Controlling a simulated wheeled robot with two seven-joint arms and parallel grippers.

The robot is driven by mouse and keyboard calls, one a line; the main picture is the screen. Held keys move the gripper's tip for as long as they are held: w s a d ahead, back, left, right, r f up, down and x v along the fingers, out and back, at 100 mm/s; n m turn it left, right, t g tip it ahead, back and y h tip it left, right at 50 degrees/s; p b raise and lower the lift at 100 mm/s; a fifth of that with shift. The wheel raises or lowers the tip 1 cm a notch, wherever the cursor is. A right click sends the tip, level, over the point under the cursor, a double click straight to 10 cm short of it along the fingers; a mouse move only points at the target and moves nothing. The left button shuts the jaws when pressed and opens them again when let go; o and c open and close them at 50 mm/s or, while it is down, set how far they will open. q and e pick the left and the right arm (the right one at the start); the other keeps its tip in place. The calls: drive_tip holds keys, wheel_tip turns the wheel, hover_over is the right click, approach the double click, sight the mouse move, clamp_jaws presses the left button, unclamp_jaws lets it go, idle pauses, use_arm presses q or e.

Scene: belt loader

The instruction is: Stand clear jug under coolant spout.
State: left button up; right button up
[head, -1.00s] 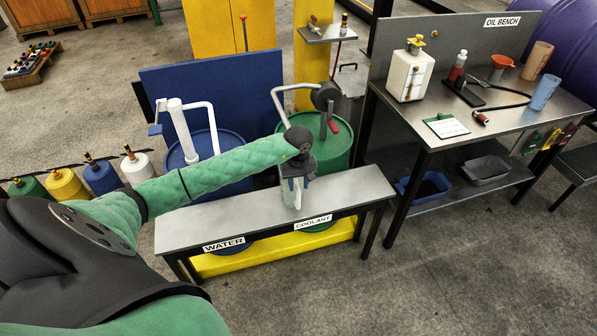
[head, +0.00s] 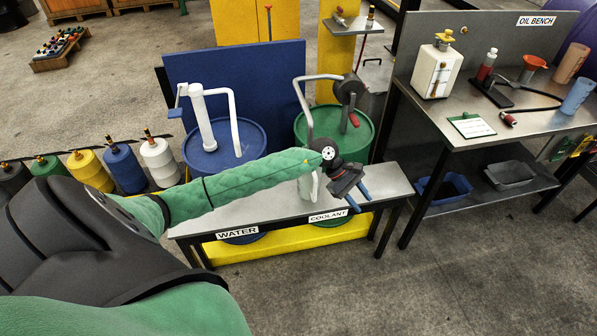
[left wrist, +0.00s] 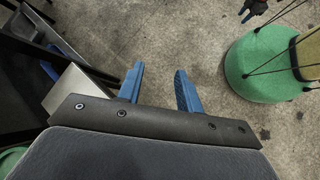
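The clear jug (head: 308,188) stands on the narrow grey bench (head: 262,207) behind the COOLANT label (head: 328,215). My left forearm hides its upper part. The coolant spout (head: 301,97) comes down from the pump on the green drum (head: 369,135). Its lower end drops behind my arm, so I cannot tell exactly how the jug lines up with it. My left gripper (head: 360,198) is open and empty, right of the jug and apart from it. Its parted blue fingers also show in the left wrist view (left wrist: 160,88).
The white water spout (head: 234,120) and blue drum (head: 250,140) stand left of the coolant pump. The oil bench (head: 440,130) stands to the right with a white jug (head: 436,70) on it. Several coloured bottles line the floor at left. Floor in front is clear.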

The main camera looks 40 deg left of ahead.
use_arm(q)
drive_tip(key=w+d+f+n+t+h, duration=0.1)
drive_tip(key=d+f+n+t+h, duration=0.15)
drive_tip(key=n+t, duration=0.45)
drive_tip(key=w+d+f+n+t+h, duration=0.1)
drive_tip(key=d+f+n+t+h, duration=0.2)
drive_tip(key=n, duration=0.9)
drive_tip(key=s+a+f+n+t+y, duration=0.25)
drive_tip(key=f+n+y, duration=0.35)
drive_tip(key=f+n, duration=0.3)
drive_tip(key=s+a+f+n+t+y, duration=0.1)
drive_tip(key=s+a+f+n+y, duration=0.2)
drive_tip(key=f+n+y, duration=0.55)
drive_tip(key=s+f+n+g, duration=0.6)
drive_tip(key=s+f+n, duration=0.6)
drive_tip(key=s, duration=0.2)
drive_tip(key=s+d+f+n+g, duration=0.2)
drive_tip(key=s+f+n+g, duration=0.1)
drive_tip(key=s, duration=0.7)
drive_tip(key=s+d+f+n+g, duration=0.2)
drive_tip(key=s+f, duration=0.4)
drive_tip(key=s, duration=0.4)
drive_tip(key=shift+d+f+n+g+h, duration=0.3)
drive_tip(key=shift+n+g, duration=0.55)
drive_tip(key=shift+g, duration=0.2)
drive_tip(key=shift+s, duration=0.1)
